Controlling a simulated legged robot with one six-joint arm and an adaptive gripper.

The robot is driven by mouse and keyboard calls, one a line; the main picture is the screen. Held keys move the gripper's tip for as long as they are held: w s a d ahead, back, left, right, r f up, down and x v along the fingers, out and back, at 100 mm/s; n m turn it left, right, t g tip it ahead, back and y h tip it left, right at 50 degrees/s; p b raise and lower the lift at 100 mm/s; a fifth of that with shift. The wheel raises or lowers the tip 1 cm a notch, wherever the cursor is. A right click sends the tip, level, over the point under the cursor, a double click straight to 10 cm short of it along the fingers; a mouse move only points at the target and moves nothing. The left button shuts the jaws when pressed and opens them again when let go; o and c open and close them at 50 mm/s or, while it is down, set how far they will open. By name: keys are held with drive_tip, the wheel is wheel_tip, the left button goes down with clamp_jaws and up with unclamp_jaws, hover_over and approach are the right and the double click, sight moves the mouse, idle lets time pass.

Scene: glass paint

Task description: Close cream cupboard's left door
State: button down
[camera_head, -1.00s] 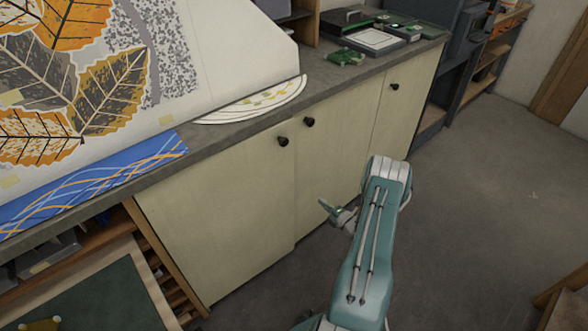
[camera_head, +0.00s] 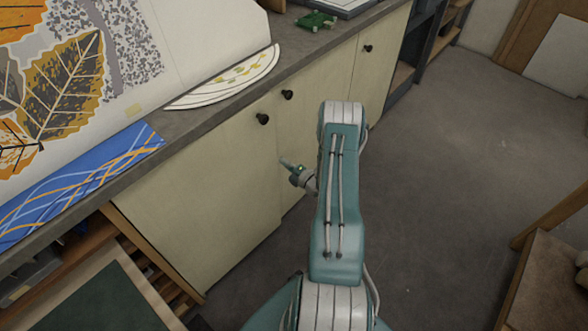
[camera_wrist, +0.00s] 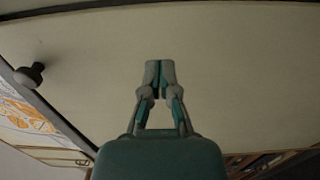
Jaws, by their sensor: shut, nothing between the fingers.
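The cream cupboard (camera_head: 325,95) stands under a grey counter. Its left door (camera_head: 200,195) has a black knob (camera_head: 262,119) near its upper right corner. The door looks nearly flush, its lower right corner perhaps slightly proud of the neighbouring door. My gripper (camera_head: 285,163) is shut and empty, its tips pointing at the door near its right edge, below the knob. In the wrist view, my gripper's closed fingertips (camera_wrist: 159,68) are in front of the cream door panel (camera_wrist: 220,70), with a knob (camera_wrist: 32,75) at left. I cannot tell whether they touch.
The counter (camera_head: 190,128) holds a white fan-shaped piece (camera_head: 225,80), a blue patterned sheet (camera_head: 80,185) and a large leaf artwork (camera_head: 130,45). Open wooden shelving (camera_head: 150,255) adjoins the cupboard at left. The grey floor (camera_head: 440,160) is clear to the right. A wooden-framed box stands at lower right.

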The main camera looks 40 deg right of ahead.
sight(269, 151)
drive_tip(key=shift+w, duration=2.65)
